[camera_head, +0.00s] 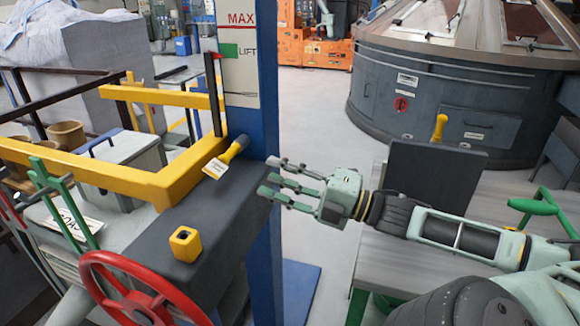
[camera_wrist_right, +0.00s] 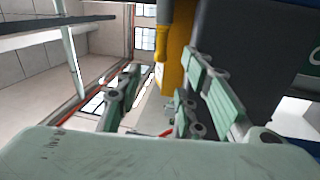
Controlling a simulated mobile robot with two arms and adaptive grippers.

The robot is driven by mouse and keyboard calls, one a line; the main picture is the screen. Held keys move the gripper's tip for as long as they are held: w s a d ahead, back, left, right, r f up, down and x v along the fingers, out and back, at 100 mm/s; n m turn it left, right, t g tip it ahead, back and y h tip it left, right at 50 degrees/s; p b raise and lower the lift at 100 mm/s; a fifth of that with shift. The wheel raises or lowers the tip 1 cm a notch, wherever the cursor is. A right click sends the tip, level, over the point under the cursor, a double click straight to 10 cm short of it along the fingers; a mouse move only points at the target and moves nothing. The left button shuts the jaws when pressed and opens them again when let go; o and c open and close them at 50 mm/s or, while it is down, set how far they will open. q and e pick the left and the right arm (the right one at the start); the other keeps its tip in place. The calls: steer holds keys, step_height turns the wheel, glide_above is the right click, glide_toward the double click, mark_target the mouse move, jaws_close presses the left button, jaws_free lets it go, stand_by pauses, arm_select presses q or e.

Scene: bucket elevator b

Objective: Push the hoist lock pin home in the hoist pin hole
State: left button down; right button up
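A yellow square block with a dark opening (camera_head: 186,243) sits nearer on the beam; I cannot tell whether this is the pin hole. My right gripper (camera_head: 282,185) is open and empty, just right of the beam, apart from the pin. In the right wrist view the yellow piece (camera_wrist_right: 178,50) is beyond the open fingers (camera_wrist_right: 165,100). My left gripper is not in view.
A blue post (camera_head: 267,80) with a MAX/LIFT plate rises behind the beam. A yellow frame (camera_head: 140,180) and a red handwheel (camera_head: 135,290) are at left. A grey bench with a dark upright panel (camera_head: 432,180) stands right. Open floor lies behind the gripper.

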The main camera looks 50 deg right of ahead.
steer(key=shift+v, duration=1.2)
steer(key=shift+a, duration=0.15)
